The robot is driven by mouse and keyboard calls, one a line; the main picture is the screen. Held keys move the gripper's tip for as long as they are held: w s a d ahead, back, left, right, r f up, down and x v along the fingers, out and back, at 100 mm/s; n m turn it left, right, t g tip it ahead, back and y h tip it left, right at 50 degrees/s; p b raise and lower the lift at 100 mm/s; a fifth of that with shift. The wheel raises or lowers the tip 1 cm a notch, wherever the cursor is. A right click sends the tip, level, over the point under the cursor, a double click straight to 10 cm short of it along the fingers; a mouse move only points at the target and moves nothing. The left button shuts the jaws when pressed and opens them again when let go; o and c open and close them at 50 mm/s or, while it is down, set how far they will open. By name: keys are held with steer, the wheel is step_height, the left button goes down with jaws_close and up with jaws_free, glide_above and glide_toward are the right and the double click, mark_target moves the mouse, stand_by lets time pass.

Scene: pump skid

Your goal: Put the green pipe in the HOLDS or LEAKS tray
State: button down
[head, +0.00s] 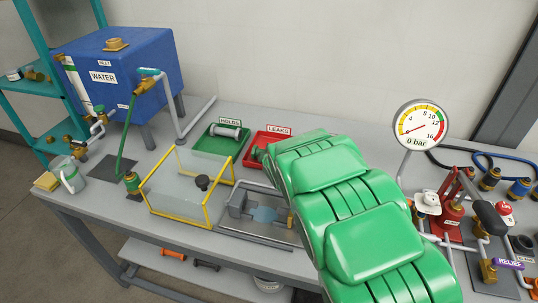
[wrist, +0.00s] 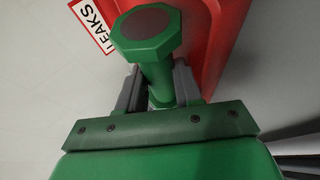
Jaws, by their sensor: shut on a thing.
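My gripper (wrist: 158,88) is shut on the green pipe (wrist: 150,50), with a grey finger on each side of its shaft. The pipe's wide hexagonal end, with a brown face, points toward the wrist camera. In the head view a bit of the green pipe (head: 257,154) shows at the left part of the red LEAKS tray (head: 268,137); my green arm hides the gripper there. The red tray (wrist: 225,30) lies behind the pipe in the wrist view. I cannot tell whether the pipe touches it. The green HOLDS tray (head: 211,147) stands to the left, with a grey pipe (head: 227,131) in it.
A yellow-framed clear box (head: 180,190) and a grey fixture (head: 262,212) stand in front of the trays. A blue WATER tank (head: 125,75) is at the left. A gauge (head: 417,125) reading about 0 bar and several valves are at the right.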

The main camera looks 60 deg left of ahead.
steer(key=shift+s+f, duration=0.15)
steer(key=shift+f, duration=0.2)
stand_by(0.7)
